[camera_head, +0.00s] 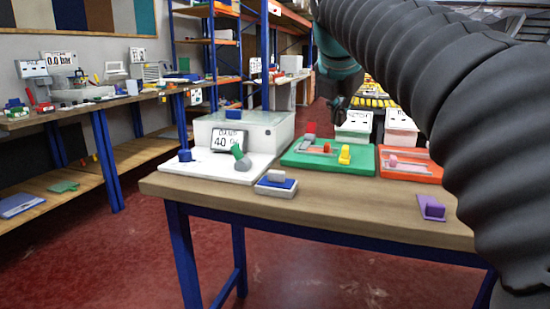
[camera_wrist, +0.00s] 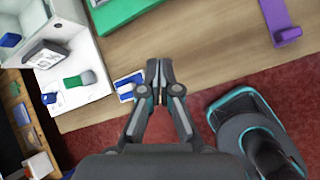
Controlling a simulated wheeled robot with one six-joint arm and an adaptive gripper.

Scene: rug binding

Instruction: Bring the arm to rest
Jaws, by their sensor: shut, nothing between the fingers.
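My gripper (camera_wrist: 159,72) is shut and empty in the wrist view, with its two fingertips together above the front part of the table (camera_wrist: 190,50). In the head view my dark ribbed arm crosses the right side, and the gripper (camera_head: 338,108) hangs small and dark above the back of the table (camera_head: 350,215). A small white block with a blue top (camera_head: 276,182) stands near the table's front edge. In the wrist view this blue and white piece (camera_wrist: 128,86) lies just left of the fingertips, apparently apart from them.
A white machine with a display (camera_head: 228,140) is at the table's left. A green tray (camera_head: 310,160) and an orange tray (camera_head: 412,176) lie behind. A purple piece (camera_head: 432,208) is at the right. The front middle of the table is clear. A long workbench (camera_head: 88,105) runs along the left wall.

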